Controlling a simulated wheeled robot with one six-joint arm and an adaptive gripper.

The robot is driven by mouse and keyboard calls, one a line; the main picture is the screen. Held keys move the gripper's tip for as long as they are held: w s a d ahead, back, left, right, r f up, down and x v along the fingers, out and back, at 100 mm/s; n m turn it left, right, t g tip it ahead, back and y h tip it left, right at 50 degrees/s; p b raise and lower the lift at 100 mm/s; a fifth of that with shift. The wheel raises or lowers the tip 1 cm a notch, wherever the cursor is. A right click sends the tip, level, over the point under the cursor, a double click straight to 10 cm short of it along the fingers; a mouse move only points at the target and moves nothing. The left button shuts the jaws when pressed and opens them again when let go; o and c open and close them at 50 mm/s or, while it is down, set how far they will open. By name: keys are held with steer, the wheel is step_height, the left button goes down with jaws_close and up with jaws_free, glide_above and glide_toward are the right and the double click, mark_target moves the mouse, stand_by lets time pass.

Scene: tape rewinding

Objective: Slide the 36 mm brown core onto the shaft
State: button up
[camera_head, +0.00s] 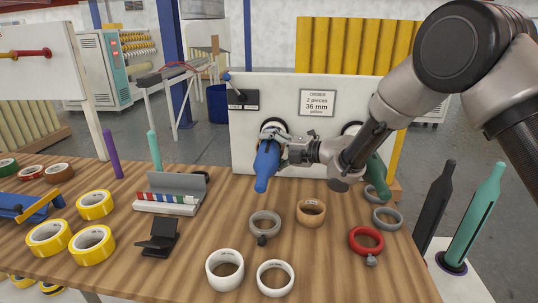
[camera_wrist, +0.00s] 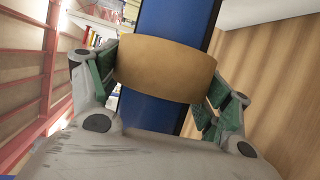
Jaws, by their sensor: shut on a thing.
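My gripper (camera_head: 288,150) is at the white panel, beside the blue shaft (camera_head: 267,165), which sticks out towards the head camera. In the wrist view my gripper (camera_wrist: 163,80) is shut on a brown core (camera_wrist: 165,68), with green finger pads at its two sides. The blue shaft (camera_wrist: 165,18) shows above and below the core, whose wall hides its middle. I cannot tell whether the core is around the shaft or in front of it. In the head view the held core is not clearly visible.
Another brown core (camera_head: 311,213) lies on the wooden table (camera_head: 330,265). Grey rings, a red ring (camera_head: 366,241), white rolls (camera_head: 224,269), yellow rolls (camera_head: 92,244) and a black stand (camera_head: 158,238) are around it. A green handle (camera_head: 377,172) is at the panel's right.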

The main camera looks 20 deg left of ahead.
steer(key=shift+w+a, duration=0.3)
steer(key=shift+w, duration=0.65)
steer(key=shift+w+a, duration=0.3)
steer(key=shift+w, duration=0.6)
steer(key=shift+w+a, duration=0.3)
steer(key=shift+w, duration=0.65)
steer(key=shift+w+a, duration=0.15)
steer(key=shift+w, duration=0.35)
steer(key=shift+f, duration=0.1)
steer(key=o, duration=1)
steer(key=s+d, duration=0.3)
steer(key=s, duration=0.6)
steer(key=s+d, duration=0.3)
steer(key=s, duration=0.7)
steer(key=s+d, duration=0.3)
steer(key=s, duration=0.6)
steer(key=shift+s, duration=0.4)
steer(key=shift+d, duration=0.1)
